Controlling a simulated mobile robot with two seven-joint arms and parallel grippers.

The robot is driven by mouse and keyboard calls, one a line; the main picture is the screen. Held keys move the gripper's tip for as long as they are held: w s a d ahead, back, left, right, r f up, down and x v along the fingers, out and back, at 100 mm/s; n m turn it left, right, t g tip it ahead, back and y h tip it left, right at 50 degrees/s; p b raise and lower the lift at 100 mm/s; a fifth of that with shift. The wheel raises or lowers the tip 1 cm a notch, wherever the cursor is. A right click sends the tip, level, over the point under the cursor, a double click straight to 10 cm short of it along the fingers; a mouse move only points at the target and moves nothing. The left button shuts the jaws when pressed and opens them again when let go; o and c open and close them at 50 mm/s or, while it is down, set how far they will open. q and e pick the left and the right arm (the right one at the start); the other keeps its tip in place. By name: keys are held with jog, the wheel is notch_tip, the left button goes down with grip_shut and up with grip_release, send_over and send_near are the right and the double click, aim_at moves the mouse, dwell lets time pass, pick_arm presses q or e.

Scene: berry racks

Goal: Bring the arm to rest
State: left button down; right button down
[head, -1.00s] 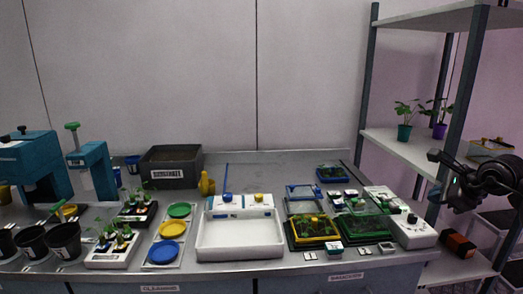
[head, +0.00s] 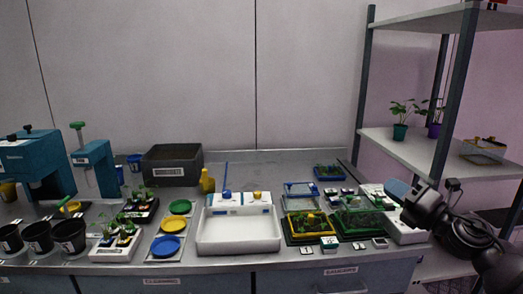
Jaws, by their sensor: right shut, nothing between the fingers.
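My right arm (head: 468,236) comes in from the lower right corner, dark and bent, in front of the metal shelf rack. My right gripper (head: 397,189) is at the arm's upper left end, over the right end of the bench, near the white device there. It looks small and bluish at the tip; it is shut with nothing held. Whether it touches anything below cannot be told from this view. My left gripper and arm are not in view.
The shelf rack (head: 447,100) stands close behind my right arm, with potted plants (head: 400,131) on its middle shelf. Near the gripper are a green tray (head: 359,219) and a white device (head: 411,236). A white basin (head: 238,246) stands mid-bench. Bare bench shows behind it.

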jog(key=s+f+m+h+p, duration=0.1)
jog(key=s+f+m+h, duration=0.5)
jog(key=f+m, duration=0.5)
jog(key=s+f+m+h, duration=0.4)
jog(key=s+f+m, duration=0.4)
jog(key=f+m, duration=0.4)
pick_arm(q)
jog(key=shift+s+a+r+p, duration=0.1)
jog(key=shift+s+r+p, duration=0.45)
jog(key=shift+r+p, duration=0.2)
pick_arm(e)
jog(key=s+a+f+m+g, duration=0.1)
jog(key=s+f+m+g, duration=0.1)
jog(key=s+f, duration=0.2)
jog(key=s+f+m+g+h, duration=0.1)
jog(key=s+f, duration=0.4)
jog(key=s, duration=0.6)
jog(key=s+a+f+m+g, duration=0.1)
jog(key=s+f+m+g, duration=0.1)
jog(key=s+f+m, duration=0.2)
jog(key=s, duration=0.3)
jog(key=shift+s+a+f+g+h, duration=0.3)
jog(key=shift+a+g+h, duration=0.05)
jog(key=shift+g+h, duration=0.05)
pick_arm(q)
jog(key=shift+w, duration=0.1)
